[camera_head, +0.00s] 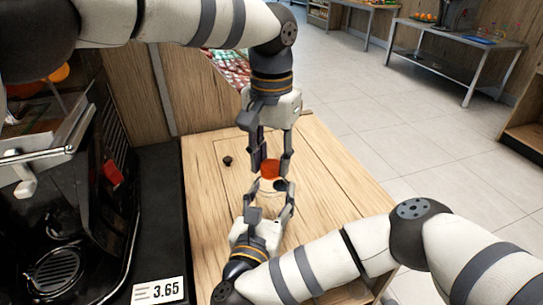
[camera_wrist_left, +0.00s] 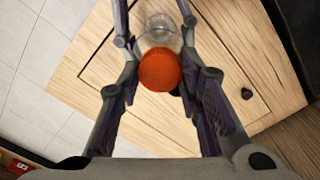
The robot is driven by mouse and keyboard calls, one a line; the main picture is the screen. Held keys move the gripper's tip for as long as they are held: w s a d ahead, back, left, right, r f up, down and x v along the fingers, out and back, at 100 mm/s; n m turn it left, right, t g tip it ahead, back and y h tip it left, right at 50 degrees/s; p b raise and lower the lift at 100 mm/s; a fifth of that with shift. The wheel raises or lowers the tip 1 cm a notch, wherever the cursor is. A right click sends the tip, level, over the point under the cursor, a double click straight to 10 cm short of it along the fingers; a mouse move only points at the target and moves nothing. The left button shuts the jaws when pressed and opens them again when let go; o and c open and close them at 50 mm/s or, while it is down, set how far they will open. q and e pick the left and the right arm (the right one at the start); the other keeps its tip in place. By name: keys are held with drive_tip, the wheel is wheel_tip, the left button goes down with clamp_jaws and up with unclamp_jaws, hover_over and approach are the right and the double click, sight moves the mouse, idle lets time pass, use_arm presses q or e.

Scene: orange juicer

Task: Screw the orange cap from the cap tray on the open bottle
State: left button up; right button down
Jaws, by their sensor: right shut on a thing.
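The orange cap (camera_head: 270,168) sits at the top of a clear bottle (camera_head: 267,186); I cannot tell whether it is threaded on. The wrist view shows the cap (camera_wrist_left: 160,69) in front of the clear bottle (camera_wrist_left: 158,32). My left gripper (camera_head: 272,165) points down from above, its fingers open on either side of the cap, close to it. My right gripper (camera_head: 268,190) comes from the front and is shut on the bottle, below the cap. The fingers hide part of the bottle. The cap tray cannot be made out.
The wooden counter (camera_head: 213,215) is mostly clear. A small black knob-like thing (camera_head: 227,160) lies left of the grippers. A black juicer machine (camera_head: 75,215) with a price sign (camera_head: 158,291) stands at left. A checkered cloth with red items (camera_head: 231,68) is behind.

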use_arm(q)
clamp_jaws()
drive_tip(key=o, duration=1)
unclamp_jaws()
drive_tip(key=shift+c, duration=0.2)
wheel_tip(320, 180, up, 12)
